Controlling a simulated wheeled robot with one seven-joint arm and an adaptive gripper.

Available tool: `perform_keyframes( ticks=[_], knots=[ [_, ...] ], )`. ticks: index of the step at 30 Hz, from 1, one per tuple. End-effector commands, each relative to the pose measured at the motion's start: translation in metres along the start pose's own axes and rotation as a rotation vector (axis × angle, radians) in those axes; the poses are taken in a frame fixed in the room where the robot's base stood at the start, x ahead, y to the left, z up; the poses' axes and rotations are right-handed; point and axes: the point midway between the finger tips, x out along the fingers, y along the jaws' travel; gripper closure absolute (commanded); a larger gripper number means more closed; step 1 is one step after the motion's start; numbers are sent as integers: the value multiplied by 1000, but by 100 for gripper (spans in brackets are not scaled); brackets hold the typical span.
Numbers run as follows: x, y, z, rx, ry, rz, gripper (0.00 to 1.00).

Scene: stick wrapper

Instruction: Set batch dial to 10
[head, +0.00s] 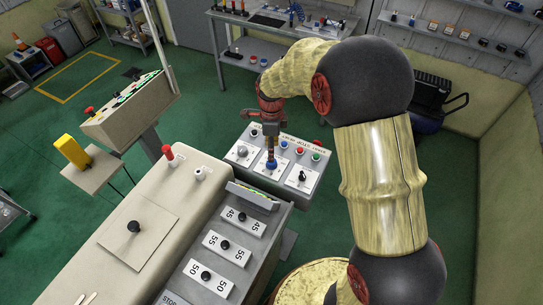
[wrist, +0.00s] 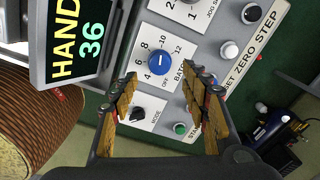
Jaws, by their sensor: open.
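The batch dial is a round blue knob (wrist: 159,62) on a white plate with numbers around it, among them 6, 8, 10 and 12. A short pale mark shows on the knob; I cannot tell for sure which number it points to. In the head view the blue dial (head: 271,164) is in the middle of the grey control panel (head: 316,178). My gripper (wrist: 163,84) is open, its two fingers spread wide with the dial showing beyond and between the tips. In the head view my gripper (head: 271,152) is just above the dial; contact cannot be made out.
Close by on the panel are a black mode knob (wrist: 138,114), a green start button (wrist: 180,128), a grey jog knob (wrist: 192,2) and a white button (wrist: 229,50). A beige machine (head: 150,215) adjoins the panel.

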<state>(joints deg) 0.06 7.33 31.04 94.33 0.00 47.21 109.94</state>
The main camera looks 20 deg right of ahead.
Motion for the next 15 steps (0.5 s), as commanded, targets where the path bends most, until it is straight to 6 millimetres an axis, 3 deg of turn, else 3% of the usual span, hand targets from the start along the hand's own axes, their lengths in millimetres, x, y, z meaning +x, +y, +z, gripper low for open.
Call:
perform_keyframes(
  ticks=[6,15],
  knots=[
    [-39,-1,0,0,0,-1,54],
    [-57,0,0,0,0,0,54]
  ],
)
